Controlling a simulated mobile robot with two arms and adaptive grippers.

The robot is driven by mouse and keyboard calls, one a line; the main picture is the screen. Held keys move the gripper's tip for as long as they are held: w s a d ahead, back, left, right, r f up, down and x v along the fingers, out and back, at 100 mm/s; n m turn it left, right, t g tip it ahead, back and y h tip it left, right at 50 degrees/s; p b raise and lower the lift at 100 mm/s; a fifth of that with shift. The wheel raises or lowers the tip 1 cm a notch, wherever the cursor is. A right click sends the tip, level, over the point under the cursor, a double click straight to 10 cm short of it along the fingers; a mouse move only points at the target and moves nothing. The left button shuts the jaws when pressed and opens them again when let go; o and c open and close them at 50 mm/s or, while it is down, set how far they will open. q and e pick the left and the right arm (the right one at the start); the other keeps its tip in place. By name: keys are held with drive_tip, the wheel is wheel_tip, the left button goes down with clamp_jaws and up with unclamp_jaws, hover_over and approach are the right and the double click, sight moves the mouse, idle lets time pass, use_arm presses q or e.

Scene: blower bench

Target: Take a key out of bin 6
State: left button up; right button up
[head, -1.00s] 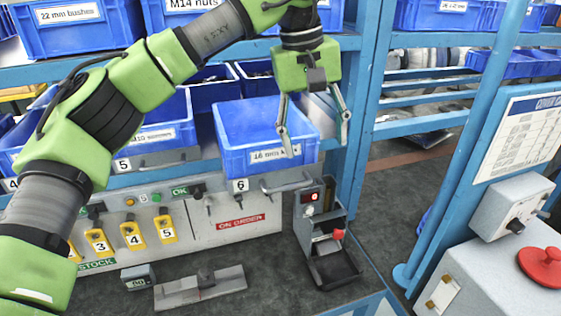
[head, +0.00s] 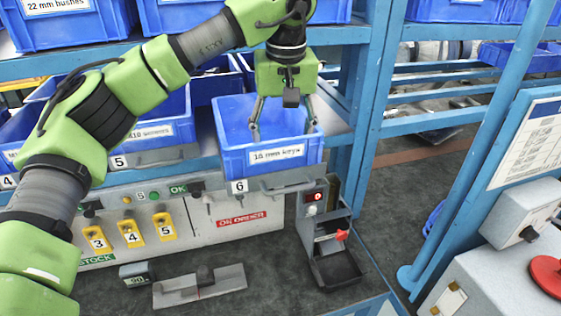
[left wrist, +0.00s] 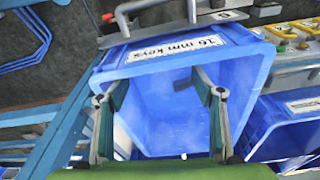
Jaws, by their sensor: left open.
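Bin 6 (head: 235,158) is a blue bin with a "16 mm keys" label (head: 277,153) on its front; the number 6 plate (head: 239,186) is just below it. It also shows in the left wrist view (left wrist: 245,75), where I look into its blue inside. My right gripper is not in view.
Blue bins stand to the left, including one by plate 5 (head: 119,162). A blue rack post (head: 365,100) is close on the right of bin 6. Below are a panel with yellow numbered tags (head: 130,233) and a small dark device with a tray (head: 330,245).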

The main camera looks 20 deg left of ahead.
use_arm(q)
drive_tip(key=f, duration=0.1)
drive_tip(key=f+p, duration=0.2)
drive_tip(key=f, duration=0.1)
drive_tip(key=shift+a+f, duration=0.1)
drive_tip(key=shift+a, duration=0.2)
drive_tip(key=shift+w+a+f, duration=0.1)
drive_tip(key=shift+w+f, duration=0.1)
drive_tip(key=shift+f, duration=0.3)
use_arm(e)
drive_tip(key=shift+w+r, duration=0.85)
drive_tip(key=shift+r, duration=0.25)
use_arm(q)
drive_tip(key=c, duration=1.2)
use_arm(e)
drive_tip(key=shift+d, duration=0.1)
